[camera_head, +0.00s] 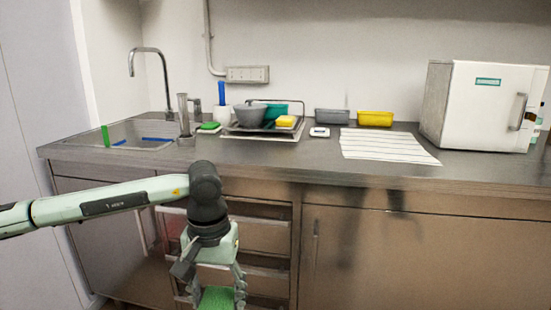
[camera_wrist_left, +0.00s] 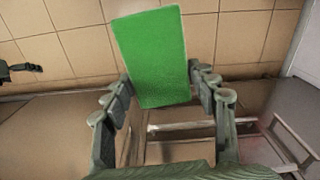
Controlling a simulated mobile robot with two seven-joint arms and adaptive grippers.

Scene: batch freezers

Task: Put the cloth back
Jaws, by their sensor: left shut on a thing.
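A green cloth (camera_head: 217,298) is held by my left gripper (camera_head: 218,290) at the bottom of the head view, in front of the drawers below the counter. In the left wrist view the cloth (camera_wrist_left: 154,58) is a flat green rectangle between the two fingers of the left gripper (camera_wrist_left: 163,95), which is shut on it. Its lower end lies between the fingers and the rest sticks out beyond them.
A steel counter (camera_head: 300,158) carries a sink (camera_head: 125,140), a dish rack (camera_head: 262,132), a yellow bin (camera_head: 375,118), a grey bin (camera_head: 331,116), a striped mat (camera_head: 388,146) and a white box-shaped appliance (camera_head: 475,105). A green sponge-like item (camera_head: 209,127) lies beside the sink. Drawers (camera_head: 262,235) stand below.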

